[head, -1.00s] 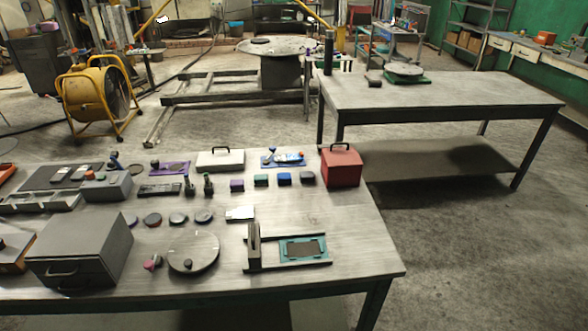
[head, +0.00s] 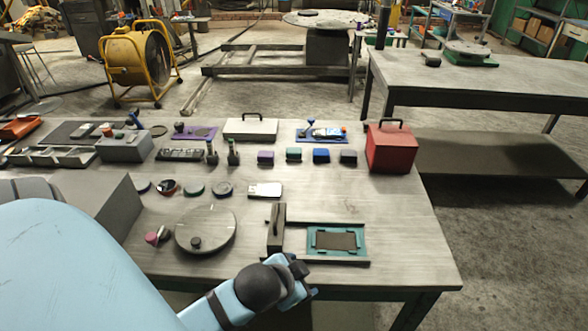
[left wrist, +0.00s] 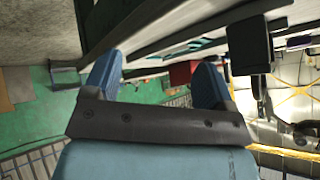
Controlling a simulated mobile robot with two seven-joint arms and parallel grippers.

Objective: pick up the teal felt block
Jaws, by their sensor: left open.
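The teal felt block (head: 293,154) sits on the workbench in a row of small blocks, between a purple block (head: 265,157) and a blue block (head: 321,155). My left gripper (head: 306,280) is low in the head view, near the bench's front edge, well short of the block. In the left wrist view my left gripper (left wrist: 157,80) has its two blue fingers wide apart with nothing between them. I cannot make out the teal block in that view. My right gripper is not in view.
A red box (head: 391,148) stands right of the row and a white case (head: 251,129) behind it. A teal-framed fixture (head: 337,241) with a dark upright, and a round disc (head: 205,230), lie nearer. The bench in front of the blocks' right half is clear.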

